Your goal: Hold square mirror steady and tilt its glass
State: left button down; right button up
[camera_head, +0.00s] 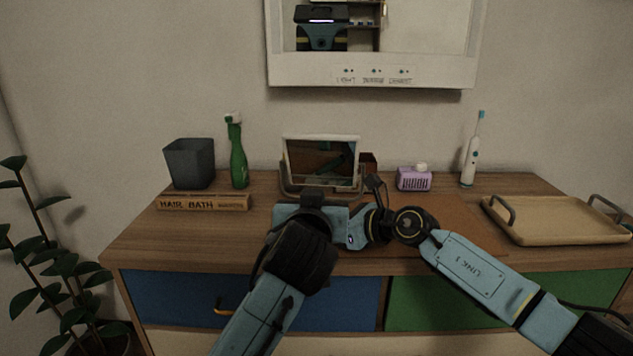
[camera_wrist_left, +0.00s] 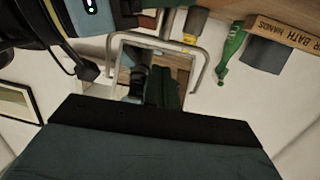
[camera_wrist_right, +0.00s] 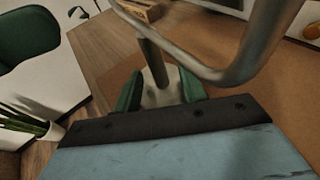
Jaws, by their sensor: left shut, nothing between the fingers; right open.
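The square mirror (camera_head: 322,158) stands upright on the dresser, its glass (camera_wrist_left: 182,68) held in a metal U-shaped stand (camera_wrist_left: 197,66). My left gripper (camera_wrist_left: 163,88) is shut and empty, its fingers in front of the glass; I cannot tell whether they touch it. In the head view its fingertips are hidden by my own arm. My right gripper (camera_wrist_right: 160,90) is open low at the stand, with one green finger on each side of the upright metal post (camera_wrist_right: 153,65).
On the dresser (camera_head: 130,235) are a grey bin (camera_head: 189,163), a green bottle (camera_head: 237,155), a lettered wooden block (camera_head: 203,202), a purple box (camera_head: 413,179), an electric toothbrush (camera_head: 470,155) and a handled tray (camera_head: 560,220). A wall cabinet (camera_head: 370,75) hangs above.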

jog(key=v, duration=1.1)
jog(key=shift+s+r, duration=0.1)
jog(key=shift+s, duration=0.05)
